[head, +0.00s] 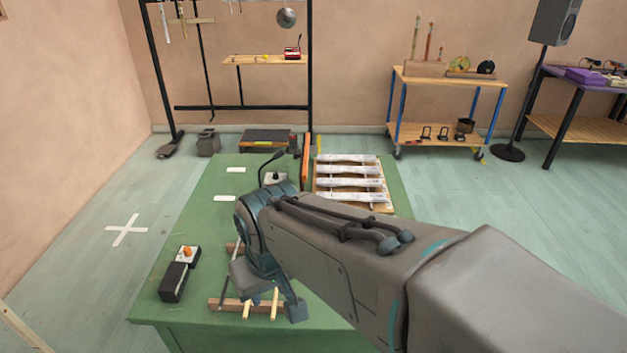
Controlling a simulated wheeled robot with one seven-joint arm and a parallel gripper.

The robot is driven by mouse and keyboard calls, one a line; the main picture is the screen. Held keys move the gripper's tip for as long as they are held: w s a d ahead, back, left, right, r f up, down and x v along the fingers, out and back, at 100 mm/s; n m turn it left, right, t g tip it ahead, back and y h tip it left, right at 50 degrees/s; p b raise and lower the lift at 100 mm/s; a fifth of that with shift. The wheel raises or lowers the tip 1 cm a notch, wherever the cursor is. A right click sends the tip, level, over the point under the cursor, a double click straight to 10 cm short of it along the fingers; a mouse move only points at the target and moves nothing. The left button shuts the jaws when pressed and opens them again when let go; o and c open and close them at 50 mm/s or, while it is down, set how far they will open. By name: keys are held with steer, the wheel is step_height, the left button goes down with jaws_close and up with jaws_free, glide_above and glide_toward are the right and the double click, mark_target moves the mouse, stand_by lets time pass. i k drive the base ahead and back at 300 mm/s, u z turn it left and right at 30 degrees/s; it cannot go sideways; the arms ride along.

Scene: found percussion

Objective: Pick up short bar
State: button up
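Several pale, silvery bars (350,183) lie across a wooden rack on the right part of the green table. They look close in length, and I cannot tell which one is the short bar. My gripper (272,298) points down over the front of the table, left of and nearer than the rack. It is above a small wooden stand (228,304) with rails and pale pegs, which it partly hides. My arm crosses the lower right and covers the table there. Whether the fingers are apart or hold anything is unclear.
A black box with an orange-topped unit (186,254) sits at the table's left. A small device with a dark stalk (274,178) stands behind my gripper. White marks (225,198) lie on bare green table (195,215). A shelf trolley (447,132) stands beyond.

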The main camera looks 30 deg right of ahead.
mark_target(351, 197)
steer(key=k, duration=1.65)
steer(key=z, duration=1.7)
steer(key=i, duration=4.15)
steer(key=u, duration=2.35)
